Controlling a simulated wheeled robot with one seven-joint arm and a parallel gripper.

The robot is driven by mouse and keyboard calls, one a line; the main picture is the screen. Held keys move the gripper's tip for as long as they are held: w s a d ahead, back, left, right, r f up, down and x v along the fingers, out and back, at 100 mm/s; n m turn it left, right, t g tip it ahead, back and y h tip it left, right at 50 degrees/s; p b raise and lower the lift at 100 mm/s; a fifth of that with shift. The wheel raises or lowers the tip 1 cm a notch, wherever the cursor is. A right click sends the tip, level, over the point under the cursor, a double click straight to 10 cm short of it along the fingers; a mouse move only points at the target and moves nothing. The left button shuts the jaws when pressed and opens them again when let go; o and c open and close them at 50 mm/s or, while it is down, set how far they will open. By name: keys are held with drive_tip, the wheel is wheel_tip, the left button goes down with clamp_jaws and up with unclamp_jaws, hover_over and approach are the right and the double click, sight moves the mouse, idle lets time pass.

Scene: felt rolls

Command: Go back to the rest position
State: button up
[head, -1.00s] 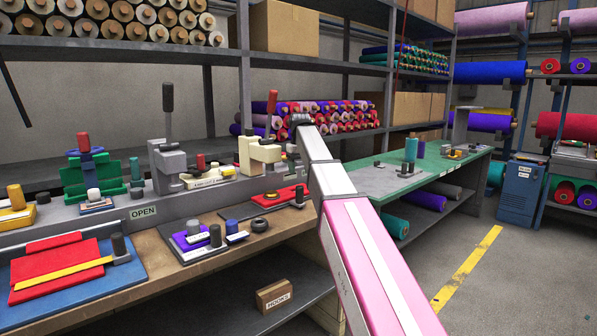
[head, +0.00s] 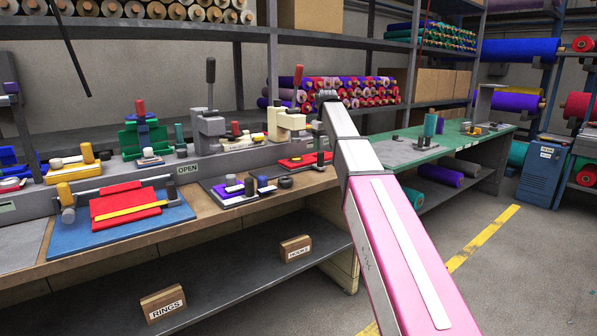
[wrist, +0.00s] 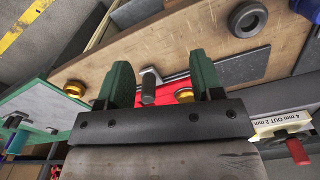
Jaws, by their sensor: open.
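My arm (head: 395,235), with pink and white links, reaches from the lower right toward the bench in the head view. My gripper is mostly hidden there behind the arm's far end. In the wrist view my gripper (wrist: 162,80) shows two green fingers standing apart. No object is clamped between them. A dark grey post (wrist: 148,88) and a red plate (wrist: 179,95) appear in the gap, beyond the fingers, on the bench. The same red plate (head: 298,161) lies left of my arm in the head view.
The wooden bench (head: 215,258) carries several fixtures, including a blue board (head: 75,245) with red felt. A green-topped table (head: 455,141) stands to the right. Label blocks reading HOOKS (head: 296,248) and RINGS (head: 163,304) sit on the lower shelf. Floor is open at right.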

drive_tip(key=s+d+f+m, duration=0.15)
drive_tip(key=s+f, duration=0.25)
drive_tip(key=f, duration=0.5)
drive_tip(key=s+d+f, duration=0.2)
drive_tip(key=s+f, duration=0.1)
drive_tip(key=f, duration=0.5)
drive_tip(key=s+d+f+m, duration=0.1)
drive_tip(key=s+f, duration=0.3)
drive_tip(key=f, duration=0.5)
drive_tip(key=s+d+f+m, duration=0.1)
drive_tip(key=s+d+f, duration=0.1)
drive_tip(key=s+f, duration=0.7)
drive_tip(key=s+d+f, duration=0.2)
drive_tip(key=s+f, duration=0.7)
drive_tip(key=s, duration=0.1)
drive_tip(key=shift+d+f+m, duration=0.15)
drive_tip(key=shift+f+m, duration=0.2)
